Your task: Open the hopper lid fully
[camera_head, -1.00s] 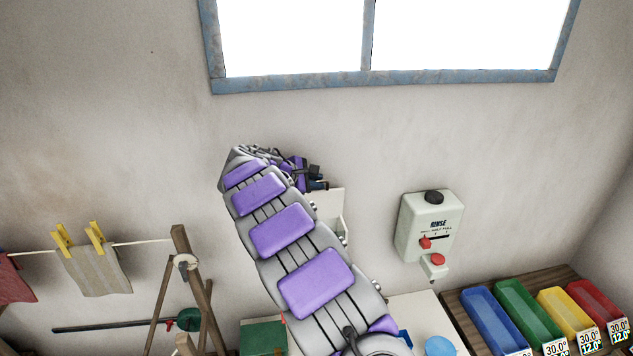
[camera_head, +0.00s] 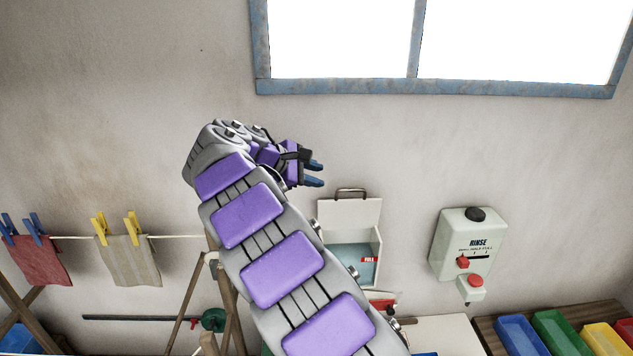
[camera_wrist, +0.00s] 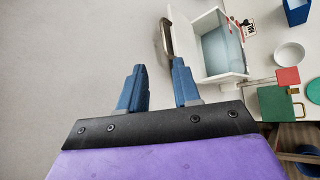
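The hopper (camera_head: 377,262) is a white open-topped box against the wall, with a pale blue-grey inside and a red "FULL" label. Its white lid (camera_head: 349,214) stands raised at the back, roughly upright, with a dark handle (camera_head: 351,192) on its top edge. My gripper (camera_head: 314,174) is open and empty, up and left of the lid and apart from it. In the wrist view, my gripper (camera_wrist: 160,84) shows two blue fingers spread apart. The hopper (camera_wrist: 228,78) and the curved handle (camera_wrist: 167,38) lie beyond the fingertips. My arm hides the hopper's lower left.
A rinse dispenser (camera_head: 465,245) with red knobs hangs on the wall to the right. Coloured trays (camera_head: 560,335) stand on a wooden shelf at lower right. Cloths hang on a line (camera_head: 180,237) at left. A window (camera_head: 435,88) is above. The wall between is bare.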

